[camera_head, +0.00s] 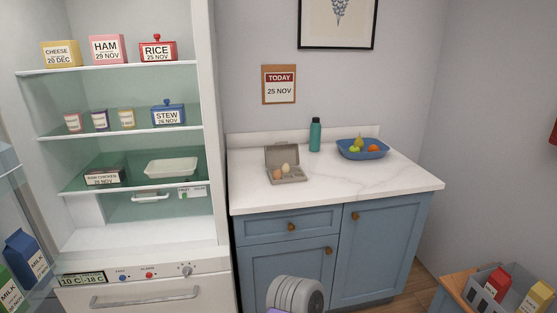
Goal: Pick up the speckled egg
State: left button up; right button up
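An open grey-brown egg carton (290,179) stands on the white marble counter, its lid raised at the back. Two eggs show in it: a brown one (277,174) at the front left and a paler, cream one (286,168) behind it to the right. They are too small for me to tell which is speckled. Neither of my grippers shows. A grey rounded part of my own body is at the bottom centre, well below the carton and apart from it.
On the counter (335,191) stand a teal bottle (315,134) and a blue fruit bowl (362,153), right of the carton. The counter's front is clear. An open fridge with shelves (130,133) is at the left. A grey crate (515,297) with cartons is at lower right.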

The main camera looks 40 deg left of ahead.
aim_at(285, 168)
jog(key=u, duration=1.05)
jog(key=i, duration=1.4)
jog(key=u, duration=1.05)
